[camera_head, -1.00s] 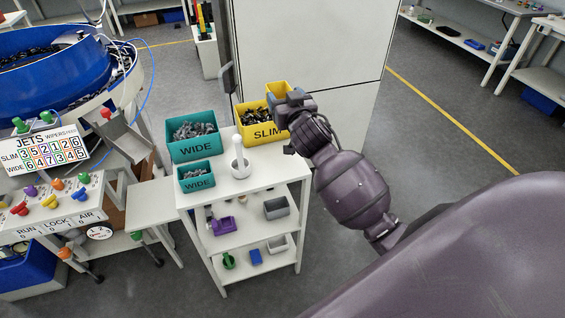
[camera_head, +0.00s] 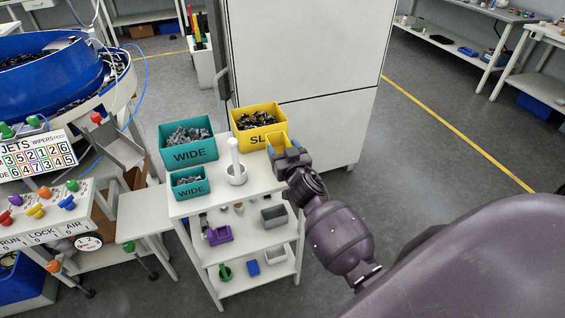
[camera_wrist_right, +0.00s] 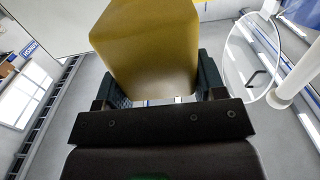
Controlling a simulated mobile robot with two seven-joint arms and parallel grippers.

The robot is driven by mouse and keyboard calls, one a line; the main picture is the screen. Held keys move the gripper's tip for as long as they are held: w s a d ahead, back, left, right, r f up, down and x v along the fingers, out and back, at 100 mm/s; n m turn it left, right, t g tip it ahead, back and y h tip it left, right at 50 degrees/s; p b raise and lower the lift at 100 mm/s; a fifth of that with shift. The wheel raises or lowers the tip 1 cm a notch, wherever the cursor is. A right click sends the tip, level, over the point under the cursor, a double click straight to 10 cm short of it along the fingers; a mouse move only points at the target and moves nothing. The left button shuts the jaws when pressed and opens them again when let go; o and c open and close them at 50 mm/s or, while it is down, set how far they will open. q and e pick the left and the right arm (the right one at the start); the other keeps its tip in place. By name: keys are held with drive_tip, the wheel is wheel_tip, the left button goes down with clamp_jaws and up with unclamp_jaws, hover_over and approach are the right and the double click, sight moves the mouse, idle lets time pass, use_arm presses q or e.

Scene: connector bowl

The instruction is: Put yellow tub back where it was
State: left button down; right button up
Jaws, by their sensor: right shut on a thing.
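The small yellow tub (camera_head: 277,142) is held in my right gripper (camera_head: 285,155), at the right front corner of the larger yellow SLIM bin (camera_head: 245,140), covering part of its label. In the right wrist view the tub (camera_wrist_right: 147,50) sits between the two fingers of the gripper (camera_wrist_right: 155,88), which are shut on it. I cannot tell whether the tub touches the cart top. My left gripper is not in view.
A tall white cabinet (camera_head: 300,60) stands behind. Lower shelves hold small bins.

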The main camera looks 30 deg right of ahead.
drive_tip(key=shift+f+b, duration=0.75)
drive_tip(key=shift+f, duration=1.3)
drive_tip(key=shift+f, duration=0.15)
drive_tip(key=o, duration=0.9)
drive_tip(key=shift+o, duration=0.2)
